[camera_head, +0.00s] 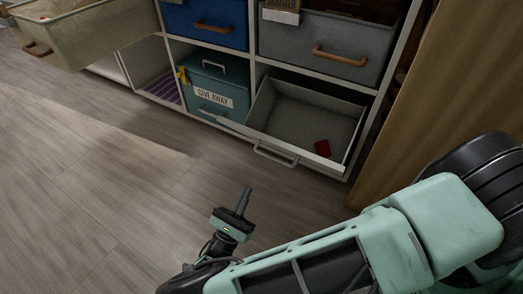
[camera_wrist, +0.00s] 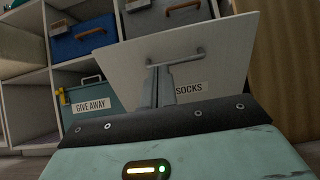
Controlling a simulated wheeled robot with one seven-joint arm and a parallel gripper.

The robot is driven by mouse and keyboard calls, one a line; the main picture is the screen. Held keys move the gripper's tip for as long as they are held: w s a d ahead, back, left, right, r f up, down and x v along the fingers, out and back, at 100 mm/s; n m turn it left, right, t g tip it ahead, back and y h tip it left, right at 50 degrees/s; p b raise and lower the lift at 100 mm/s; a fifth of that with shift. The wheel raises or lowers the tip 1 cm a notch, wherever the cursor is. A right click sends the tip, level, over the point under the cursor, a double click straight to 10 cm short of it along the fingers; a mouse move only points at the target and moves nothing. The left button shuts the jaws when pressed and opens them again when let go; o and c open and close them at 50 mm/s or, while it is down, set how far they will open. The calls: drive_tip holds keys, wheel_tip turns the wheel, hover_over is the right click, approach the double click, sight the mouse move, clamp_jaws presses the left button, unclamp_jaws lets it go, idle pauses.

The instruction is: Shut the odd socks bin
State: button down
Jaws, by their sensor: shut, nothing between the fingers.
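The odd socks bin (camera_head: 322,161) is the pale grey bin in the bottom row at right, pulled well out of its cubby. A small red item (camera_head: 323,148) lies inside it. Its front carries a bar handle (camera_head: 275,154). In the wrist view, my fingertips (camera_wrist: 159,68) overlap the panel just below the handle.
A teal "GIVE AWAY" bin (camera_head: 207,83) sits in the cubby to the left. A blue bin (camera_head: 205,22) and a grey bin (camera_head: 318,40) are in the row above. A cream bin (camera_head: 80,35) juts out at upper left. A tan panel (camera_head: 420,100) stands at right. The floor at left is clear.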

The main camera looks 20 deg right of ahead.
drive_tip(key=b+x, duration=0.3)
drive_tip(key=x, duration=0.9)
drive_tip(key=shift+w+d+r+b, duration=0.2)
drive_tip(key=shift+d+b, duration=0.1)
drive_tip(key=shift+b, duration=0.1)
drive_tip(key=shift+r, duration=0.1)
